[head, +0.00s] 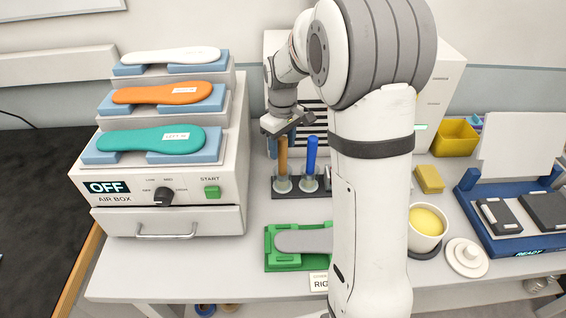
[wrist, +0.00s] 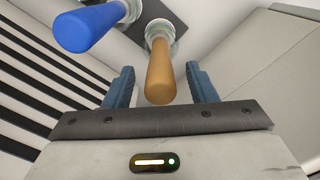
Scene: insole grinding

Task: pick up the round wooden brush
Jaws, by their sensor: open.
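The round wooden brush (head: 283,158) stands upright in a dark holder (head: 293,193), its brown handle pointing up. In the wrist view the wooden handle (wrist: 160,78) lies between the two blue fingers of my gripper (wrist: 160,85), with a gap on each side. My gripper (head: 285,138) is open at the top of the brush. The blue-handled brush (head: 311,155) stands just to the right in the same holder; in the wrist view its blue handle (wrist: 88,28) is outside the fingers, at upper left. The brush's lower end sits in a clear cup.
A green fixture (head: 283,262) with a grey insole is in front of the holder. The air box (head: 160,195) with insoles on its steps stands at left. A white pot (head: 426,222) and a blue tray (head: 480,222) are at right. A louvred white unit stands behind.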

